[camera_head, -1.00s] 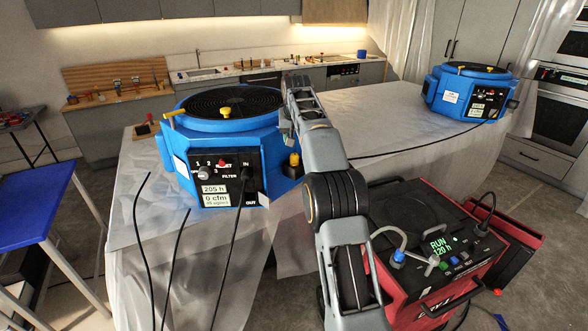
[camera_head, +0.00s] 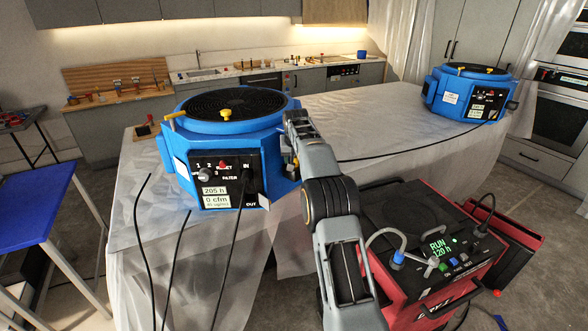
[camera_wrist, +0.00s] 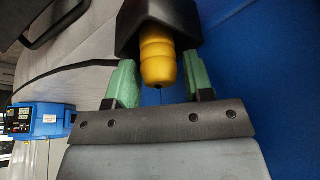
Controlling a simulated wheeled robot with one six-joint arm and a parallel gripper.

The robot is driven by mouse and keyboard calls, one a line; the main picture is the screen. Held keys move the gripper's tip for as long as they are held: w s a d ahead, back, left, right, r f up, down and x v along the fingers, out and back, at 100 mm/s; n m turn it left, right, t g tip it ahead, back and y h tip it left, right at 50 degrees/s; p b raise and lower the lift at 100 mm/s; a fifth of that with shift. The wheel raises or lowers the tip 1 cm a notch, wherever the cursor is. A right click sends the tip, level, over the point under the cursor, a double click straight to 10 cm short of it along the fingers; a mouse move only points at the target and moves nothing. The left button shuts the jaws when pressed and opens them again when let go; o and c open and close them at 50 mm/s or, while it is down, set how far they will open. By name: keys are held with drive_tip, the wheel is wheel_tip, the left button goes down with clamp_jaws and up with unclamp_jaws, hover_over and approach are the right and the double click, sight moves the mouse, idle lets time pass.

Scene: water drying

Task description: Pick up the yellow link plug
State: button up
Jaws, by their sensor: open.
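The yellow link plug (camera_wrist: 158,58) shows in the wrist view as a ribbed yellow cylinder with a rounded end, seated in a dark socket block (camera_wrist: 160,22) on a blue housing. My gripper (camera_wrist: 160,82) is open, with one green finger pad on each side of the plug's end. I see gaps between the pads and the plug. In the head view my gripper (camera_head: 291,156) is at the right side of the near blue machine (camera_head: 225,140), where my arm mostly hides the plug.
The near machine stands on a plastic-covered counter (camera_head: 350,110). A second blue machine (camera_head: 468,92) stands at the far right. A red unit (camera_head: 430,245) is beside my arm. Black cables (camera_head: 225,255) hang over the counter's front.

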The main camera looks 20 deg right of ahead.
drive_tip(key=shift+c, duration=0.2)
drive_tip(key=c, duration=0.7)
drive_tip(key=shift+r, duration=0.55)
wheel_tip(320, 180, up, 2)
drive_tip(key=shift+r, duration=0.15)
drive_tip(key=s+d+r+b, duration=0.1)
drive_tip(key=s+d+r, duration=0.8)
drive_tip(key=d, duration=0.1)
drive_tip(key=shift+s+r, duration=0.25)
drive_tip(key=shift+s, duration=0.15)
